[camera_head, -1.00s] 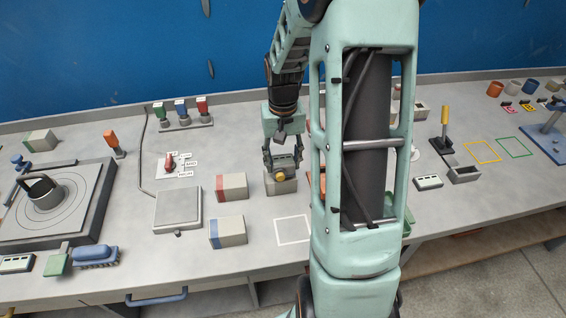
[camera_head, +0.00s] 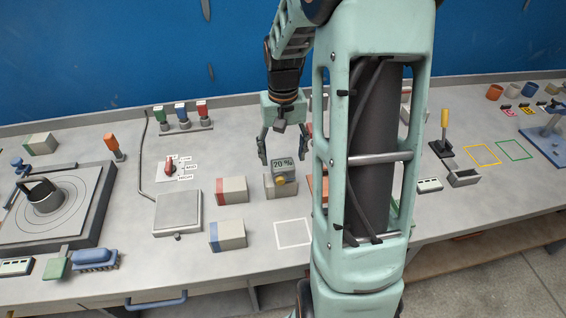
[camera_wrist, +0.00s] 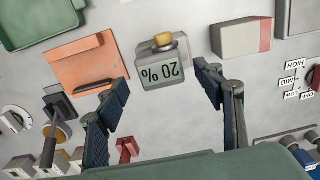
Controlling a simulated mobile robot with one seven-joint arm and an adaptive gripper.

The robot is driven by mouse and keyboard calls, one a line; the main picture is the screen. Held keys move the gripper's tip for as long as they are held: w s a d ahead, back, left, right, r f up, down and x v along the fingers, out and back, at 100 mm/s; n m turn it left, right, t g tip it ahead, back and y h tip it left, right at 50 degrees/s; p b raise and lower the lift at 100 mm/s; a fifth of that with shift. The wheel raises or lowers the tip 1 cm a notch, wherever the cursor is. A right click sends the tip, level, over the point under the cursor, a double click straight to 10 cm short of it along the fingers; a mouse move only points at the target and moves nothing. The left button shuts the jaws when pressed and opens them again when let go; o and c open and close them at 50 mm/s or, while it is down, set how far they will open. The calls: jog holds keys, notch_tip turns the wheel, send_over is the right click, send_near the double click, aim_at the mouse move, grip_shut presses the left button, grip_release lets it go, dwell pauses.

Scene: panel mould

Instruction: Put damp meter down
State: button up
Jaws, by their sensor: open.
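In the wrist view the meter (camera_wrist: 160,72) is upside down between the fingertips, with gaps on both sides. My gripper (camera_head: 284,157) is open above and around it, fingers apart from it. The fingers also show in the wrist view (camera_wrist: 163,82).
A red-ended block (camera_head: 231,188) stands left of the meter, a blue-ended block (camera_head: 228,234) nearer the front. A white outlined square (camera_head: 293,233) on the bench is bare. An orange box (camera_wrist: 85,62) lies close by, mostly hidden by my arm in the head view.

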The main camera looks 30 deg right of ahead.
aim_at(282, 164)
notch_tip(282, 164, up, 8)
jog(key=shift+w, duration=0.1)
dwell(0.6)
